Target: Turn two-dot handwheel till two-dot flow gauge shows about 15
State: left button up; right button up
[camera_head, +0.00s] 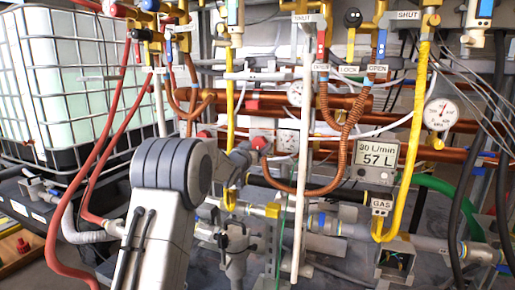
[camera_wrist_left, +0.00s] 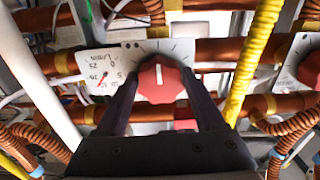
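The two-dot handwheel (camera_wrist_left: 160,82) is a red knob with a white pointer line, on a white plate with two black dots. The two-dot flow gauge (camera_wrist_left: 101,73) sits on the same plate, upside down in the left wrist view. Its red needle is short and its exact reading is hard to make out. My left gripper (camera_wrist_left: 160,76) has a finger against each side of the handwheel, with no clear gap. In the head view the handwheel (camera_head: 261,143) shows at my left gripper (camera_head: 250,150), with the gauge (camera_head: 288,140) to its right. My right gripper is out of view.
Copper pipes (camera_head: 340,103) run across behind the plate. A second red handwheel (camera_wrist_left: 309,68) shows at the right of the wrist view. A yellow hose (camera_wrist_left: 254,62) passes close by my gripper. A display (camera_head: 377,155) reads 30 L/min and 57 L.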

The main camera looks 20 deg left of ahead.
pick_arm(q)
jog(key=c, duration=0.6)
jog(key=shift+o, duration=0.2)
jog(key=m, duration=0.3)
jog(key=shift+a+m+b, duration=0.1)
jog(key=shift+m+b, duration=0.2)
jog(key=shift+m, duration=0.1)
jog(key=m+b, duration=0.1)
jog(key=m, duration=0.2)
jog(key=shift+m, duration=0.3)
jog(key=m+b, duration=0.2)
jog(key=m, duration=0.2)
jog(key=shift+a, duration=0.1)
jog(key=shift+r+m+b, duration=0.1)
jog(key=shift+m+b, duration=0.6)
jog(key=shift+m, duration=1)
